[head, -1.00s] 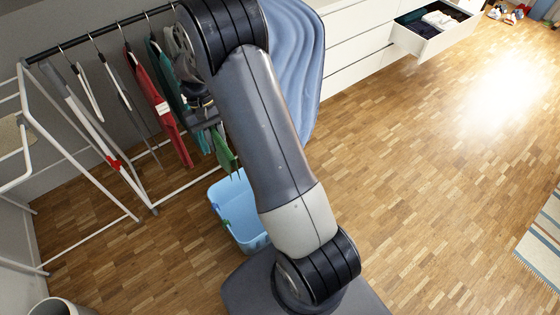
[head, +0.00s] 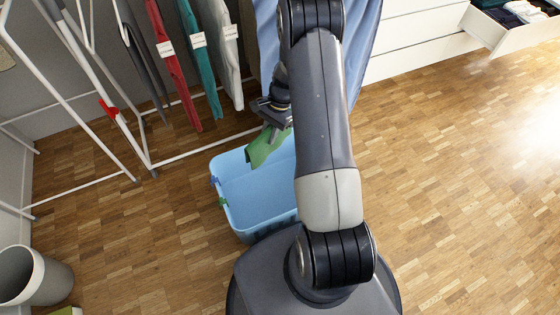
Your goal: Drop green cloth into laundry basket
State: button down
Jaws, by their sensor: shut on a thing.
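The green cloth (head: 262,149) hangs from my gripper (head: 271,126) in the head view. My gripper is shut on it, and the cloth's lower part hangs over the back part of the laundry basket. The light blue laundry basket (head: 235,168) stands on the wooden floor beside my base, with its top open. Something blue and something green show at its left rim. My arm hides the basket's right side and part of the cloth.
A white clothes rack (head: 110,177) with several hanging garments (head: 170,62) stands behind and left of the basket. A grey bin (head: 40,275) is at the lower left. An open drawer (head: 510,30) juts out at the top right. The floor on the right is clear.

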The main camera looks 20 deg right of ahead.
jog(key=d+f+m+t+b, duration=0.1)
jog(key=f+m+b, duration=0.1)
jog(key=f+b, duration=0.3)
jog(key=d+f+m+t+b, duration=0.1)
jog(key=f+b, duration=0.4)
jog(key=f, duration=0.7)
jog(key=shift+s+d+f+m, duration=0.25)
jog(key=shift+d+f+m, duration=0.1)
jog(key=shift+d+m, duration=0.55)
jog(key=shift+a, duration=0.15)
jog(key=c, duration=1.2)
grip_release()
jog(key=shift+c, duration=0.2)
jog(key=p+v, duration=0.3)
jog(key=v, duration=0.7)
jog(key=shift+d+r+p, duration=0.3)
jog(key=shift+r, duration=0.05)
jog(key=shift+f, duration=0.1)
